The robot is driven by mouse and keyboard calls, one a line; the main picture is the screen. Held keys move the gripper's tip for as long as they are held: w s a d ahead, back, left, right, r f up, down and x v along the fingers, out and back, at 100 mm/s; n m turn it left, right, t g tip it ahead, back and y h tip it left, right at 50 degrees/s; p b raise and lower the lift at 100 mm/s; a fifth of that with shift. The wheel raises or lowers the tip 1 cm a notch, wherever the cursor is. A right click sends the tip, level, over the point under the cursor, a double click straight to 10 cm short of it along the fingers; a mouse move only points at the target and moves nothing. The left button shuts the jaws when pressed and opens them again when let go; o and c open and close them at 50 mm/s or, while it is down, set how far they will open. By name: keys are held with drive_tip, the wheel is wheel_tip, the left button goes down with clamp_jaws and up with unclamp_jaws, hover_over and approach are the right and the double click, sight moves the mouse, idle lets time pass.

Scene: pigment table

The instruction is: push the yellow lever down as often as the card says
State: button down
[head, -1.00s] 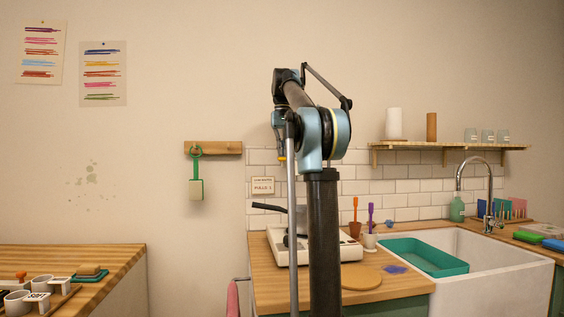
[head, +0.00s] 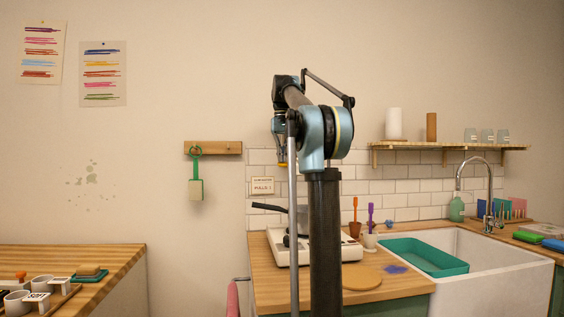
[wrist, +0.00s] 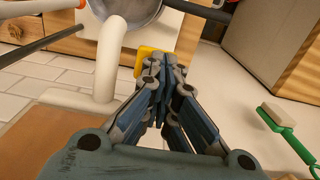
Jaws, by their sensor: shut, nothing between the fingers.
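The yellow lever (wrist: 146,61) shows in the wrist view as a small yellow piece just beyond my fingertips, partly hidden by them. In the head view a bit of its yellow (head: 283,164) shows right below my gripper (head: 281,154). My gripper, also in the wrist view (wrist: 164,64), is shut and empty, its tips at or very near the lever; contact is not certain. The card (head: 262,186) is on the tiled wall, below and left of my gripper; its small lower line seems to end in a 1.
A white appliance (head: 284,246) with a dark-handled pan stands on the wooden counter behind my arm. A green-handled tool (head: 196,187) hangs from a wooden rail at left. A shelf (head: 455,147) and a sink (head: 500,268) are at right.

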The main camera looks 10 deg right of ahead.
drive_tip(key=shift+f, duration=0.85)
drive_tip(key=shift+r, duration=4.3)
